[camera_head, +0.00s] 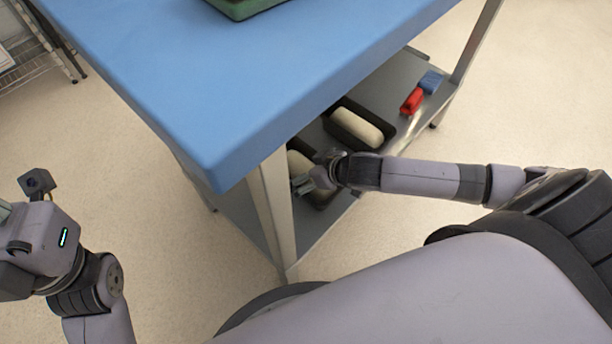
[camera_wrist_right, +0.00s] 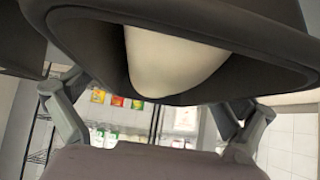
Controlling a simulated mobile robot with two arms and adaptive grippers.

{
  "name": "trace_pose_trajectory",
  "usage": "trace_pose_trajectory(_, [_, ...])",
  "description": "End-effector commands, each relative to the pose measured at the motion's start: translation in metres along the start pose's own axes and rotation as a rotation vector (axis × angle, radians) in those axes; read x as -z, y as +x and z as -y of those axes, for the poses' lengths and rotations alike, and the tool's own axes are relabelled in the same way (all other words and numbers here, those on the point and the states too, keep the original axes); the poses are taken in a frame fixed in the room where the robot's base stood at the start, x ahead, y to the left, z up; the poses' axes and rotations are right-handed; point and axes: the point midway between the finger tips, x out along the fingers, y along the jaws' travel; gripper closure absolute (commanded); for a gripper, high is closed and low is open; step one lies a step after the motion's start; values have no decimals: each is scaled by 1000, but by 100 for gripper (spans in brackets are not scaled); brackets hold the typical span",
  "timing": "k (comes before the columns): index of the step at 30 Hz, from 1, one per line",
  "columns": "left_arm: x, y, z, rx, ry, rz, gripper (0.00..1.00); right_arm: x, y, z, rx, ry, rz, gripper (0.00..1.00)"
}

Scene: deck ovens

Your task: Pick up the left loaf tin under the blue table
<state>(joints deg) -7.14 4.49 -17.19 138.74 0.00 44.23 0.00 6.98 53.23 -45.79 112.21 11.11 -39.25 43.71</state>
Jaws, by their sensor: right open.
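The left loaf tin (camera_head: 323,200) is dark, holds pale dough (camera_head: 298,161), and sits on the lower shelf under the blue table (camera_head: 225,80). The tabletop, a table leg and my gripper hide part of it. My right gripper (camera_head: 305,184) is open at the near end of this tin. In the right wrist view, the tin (camera_wrist_right: 90,42) fills the top of the picture, with one finger of my right gripper (camera_wrist_right: 152,95) on each side. I cannot tell whether they touch it. My left gripper (camera_head: 8,225) is at the left edge, away from the table, its fingers mostly cut off.
A second dark loaf tin (camera_head: 372,140) with pale dough is right of the left one on the metal shelf (camera_head: 400,75). A red item (camera_head: 411,101) and a blue item (camera_head: 431,82) lie farther right. A table leg (camera_head: 273,205) stands left of my right gripper. A green tray (camera_head: 240,8) is on the tabletop.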

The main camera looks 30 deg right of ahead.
Motion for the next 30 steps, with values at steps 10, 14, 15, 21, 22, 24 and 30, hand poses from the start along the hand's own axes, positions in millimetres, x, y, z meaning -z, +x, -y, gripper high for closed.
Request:
trace_pose_trajectory(10, [0, 0, 0, 0, 0, 1, 100, 0, -1, 0, 0, 0, 0, 18])
trace_pose_trajectory(14, [0, 0, 0, 1, 0, 1, 100, 0, -1, 0, 0, 0, 0, 27])
trace_pose_trajectory(15, [0, 0, 0, 1, -1, 1, 100, 0, -1, 0, 0, 0, 0, 29])
trace_pose_trajectory(21, [0, 0, 0, 1, -1, 1, 100, 0, -1, 0, 0, 0, 0, 43])
trace_pose_trajectory(22, [0, 0, 0, 1, -1, 1, 100, 0, -1, 0, 0, 0, 0, 44])
trace_pose_trajectory(24, [0, 0, 0, 1, -1, 1, 100, 2, -1, 0, 1, -1, -4, 45])
trace_pose_trajectory(30, [0, 0, 0, 1, 0, 6, 100, 3, -2, 0, 1, -1, -4, 45])
